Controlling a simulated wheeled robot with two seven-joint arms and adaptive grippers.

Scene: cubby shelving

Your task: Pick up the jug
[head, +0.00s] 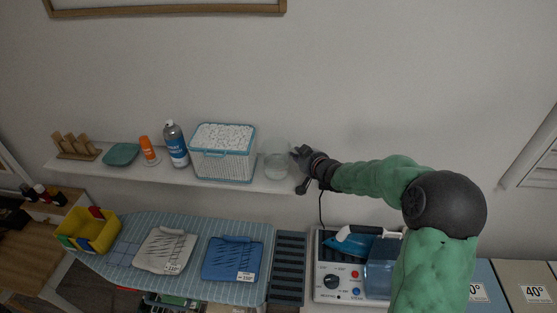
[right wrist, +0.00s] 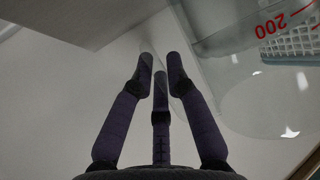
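The jug (head: 276,161) is clear and stands upright on the wall shelf, just right of the white basket. In the right wrist view its clear wall (right wrist: 221,88), with a red 200 mark, fills the right side. My right gripper (head: 297,153) is at the jug's right side, at about its height. I cannot tell whether a fingertip touches the jug. My left gripper is not in view.
The shelf (head: 180,174) also holds a white basket with a teal rim (head: 222,166), a spray can (head: 175,144), an orange bottle (head: 148,150), a teal dish (head: 121,154) and a wooden rack (head: 76,147). Below are an ironing board (head: 207,226) and an iron (head: 350,243).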

